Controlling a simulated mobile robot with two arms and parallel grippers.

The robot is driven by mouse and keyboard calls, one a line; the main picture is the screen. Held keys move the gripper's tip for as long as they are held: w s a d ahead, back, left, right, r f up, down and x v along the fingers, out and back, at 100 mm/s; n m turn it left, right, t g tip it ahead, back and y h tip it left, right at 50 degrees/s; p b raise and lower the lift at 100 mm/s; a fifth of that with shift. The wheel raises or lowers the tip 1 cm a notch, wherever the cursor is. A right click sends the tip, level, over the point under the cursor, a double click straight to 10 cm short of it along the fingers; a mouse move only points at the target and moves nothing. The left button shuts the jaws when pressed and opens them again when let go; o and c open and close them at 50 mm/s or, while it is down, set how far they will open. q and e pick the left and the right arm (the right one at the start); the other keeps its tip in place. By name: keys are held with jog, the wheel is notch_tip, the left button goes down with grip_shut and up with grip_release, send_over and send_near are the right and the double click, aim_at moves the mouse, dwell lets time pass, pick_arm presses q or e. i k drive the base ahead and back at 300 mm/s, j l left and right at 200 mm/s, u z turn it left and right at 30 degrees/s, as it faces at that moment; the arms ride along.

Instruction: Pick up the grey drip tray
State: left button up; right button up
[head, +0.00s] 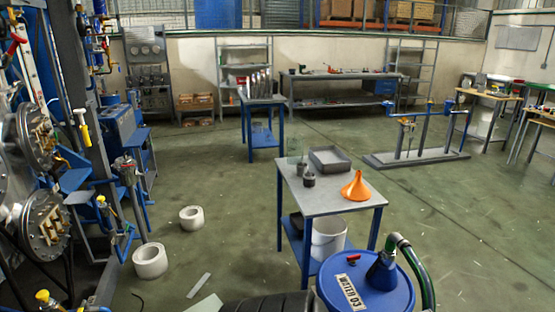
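The grey drip tray (330,159) is a shallow rectangular tray with raised walls. It lies flat on the far part of a small blue-legged table (318,199) near the middle of the head view, and it looks empty. An orange funnel (356,187) stands mouth down to its right and nearer to me. A small dark container (309,180) and a clear glass vessel (294,147) stand to its left. Neither of my grippers is in view.
A blue drum (372,284) marked WATER 03, with a green hose (417,268), stands in front of the table. A white bucket (328,238) sits on its lower shelf. White rings (150,261) lie on the floor to the left. Floor right of the table is clear.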

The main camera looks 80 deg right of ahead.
aim_at(328, 160)
jog(key=z, duration=3.15)
jog(key=i+j+u, duration=0.25)
jog(key=j+u, duration=0.15)
jog(key=i+j+u, duration=0.6)
jog(key=i, duration=0.55)
jog(key=i+z, duration=0.45)
jog(key=i, duration=1.35)
jog(key=i+z, duration=0.15)
jog(key=i, duration=0.45)
jog(key=i+z, duration=0.15)
jog(key=i, duration=0.45)
jog(key=i+j+z, duration=0.2)
jog(key=i, duration=0.4)
jog(key=i+j+z, duration=0.15)
jog(key=i, duration=0.45)
jog(key=i+z, duration=0.4)
jog(key=i, duration=0.15)
jog(key=i+z, duration=0.4)
jog(key=i, duration=0.2)
jog(key=i+j+z, duration=0.35)
jog(key=i, duration=0.2)
jog(key=i+l+z, duration=0.25)
jog(key=i+z, duration=0.15)
jog(key=i+l+z, duration=0.1)
jog(key=i+z, duration=0.3)
jog(key=i, duration=0.15)
jog(key=i+z, duration=0.4)
jog(key=i+j+z, duration=0.4)
jog(key=i+l, duration=0.1)
jog(key=i, duration=0.05)
